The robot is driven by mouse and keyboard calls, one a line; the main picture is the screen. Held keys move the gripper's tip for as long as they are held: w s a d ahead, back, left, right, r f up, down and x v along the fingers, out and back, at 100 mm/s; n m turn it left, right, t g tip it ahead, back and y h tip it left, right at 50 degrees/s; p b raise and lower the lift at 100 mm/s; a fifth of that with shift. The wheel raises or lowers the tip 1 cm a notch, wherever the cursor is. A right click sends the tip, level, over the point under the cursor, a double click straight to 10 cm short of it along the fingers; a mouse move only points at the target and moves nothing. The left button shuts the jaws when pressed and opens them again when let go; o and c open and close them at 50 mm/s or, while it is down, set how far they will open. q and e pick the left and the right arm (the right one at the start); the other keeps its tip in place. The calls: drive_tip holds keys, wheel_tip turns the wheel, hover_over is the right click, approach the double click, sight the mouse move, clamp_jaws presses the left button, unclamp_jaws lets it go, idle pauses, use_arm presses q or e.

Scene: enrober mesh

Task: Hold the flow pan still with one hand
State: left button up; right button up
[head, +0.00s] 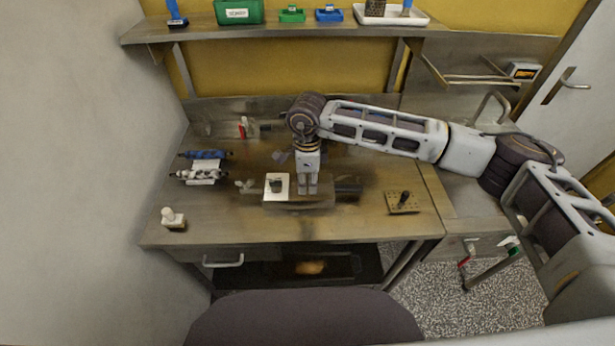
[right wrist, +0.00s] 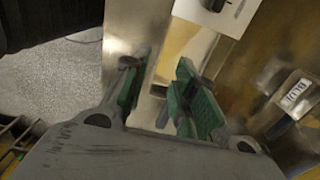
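A low metal box-shaped body (head: 322,207), which looks like the flow pan, sits near the middle front of the steel bench. My right gripper (head: 308,190) points down over it, just right of a white plate with a dark piece (head: 277,183). In the right wrist view the green-padded fingers (right wrist: 162,85) stand apart, with a pale metal strip and a yellowish surface behind the gap. I cannot tell whether either finger touches the metal. My left gripper is not in view.
On the bench (head: 240,225) are blue and white rolls (head: 204,166) at left, a small white item (head: 172,217) at front left and a perforated plate with a black knob (head: 405,200) at right. A shelf (head: 290,31) with bins runs above. The front left bench is mostly clear.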

sight(308, 202)
drive_tip(key=shift+f, duration=5.2)
drive_tip(key=shift+c, duration=0.2)
clamp_jaws()
